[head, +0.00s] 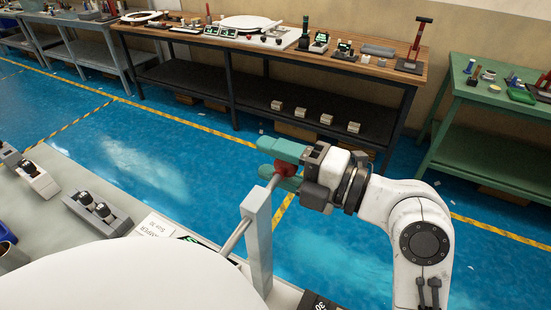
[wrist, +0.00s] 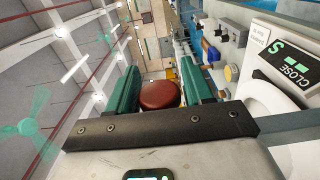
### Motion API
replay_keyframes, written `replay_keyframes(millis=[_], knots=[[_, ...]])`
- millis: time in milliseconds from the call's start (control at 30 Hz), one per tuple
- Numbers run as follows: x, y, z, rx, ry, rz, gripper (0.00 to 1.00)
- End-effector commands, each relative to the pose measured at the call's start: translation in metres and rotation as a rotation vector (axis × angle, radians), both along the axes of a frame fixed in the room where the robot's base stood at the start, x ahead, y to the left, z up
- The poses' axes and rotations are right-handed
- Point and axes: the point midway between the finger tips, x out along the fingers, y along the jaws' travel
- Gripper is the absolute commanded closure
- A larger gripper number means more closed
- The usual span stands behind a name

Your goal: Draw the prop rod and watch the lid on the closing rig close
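The white lid (head: 130,280) of the closing rig fills the bottom left of the head view, and its tilt is hard to judge from here. A grey upright post (head: 258,235) stands at its right edge. The thin metal prop rod (head: 236,236) passes by the post, with one end near the lid and the other at a red knob (head: 284,168). My gripper (head: 275,165) has its teal fingers on either side of the knob, with no clear gap. The wrist view also shows the red knob (wrist: 160,95) between both fingers.
A "CLOSE" display panel (wrist: 288,62) is at the right of the wrist view. A wooden workbench (head: 180,35) and a green table (head: 470,95) stand beyond clear blue floor.

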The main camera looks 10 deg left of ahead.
Motion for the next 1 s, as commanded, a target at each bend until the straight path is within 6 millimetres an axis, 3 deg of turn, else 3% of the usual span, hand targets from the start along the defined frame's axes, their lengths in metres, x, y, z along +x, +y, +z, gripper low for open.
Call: replay_keyframes(millis=[67, 500, 767, 1000], knots=[[0.0, 0.0, 0.0, 0.0, 0.0, 0.0, 0.57], [0.0, 0.0, 0.0, -0.001, 0.001, 0.0, 0.99], [0.001, -0.001, -0.001, -0.001, 0.001, 0.0, 1.0], [0.022, -0.008, -0.007, 0.001, -0.004, -0.001, 1.0]])
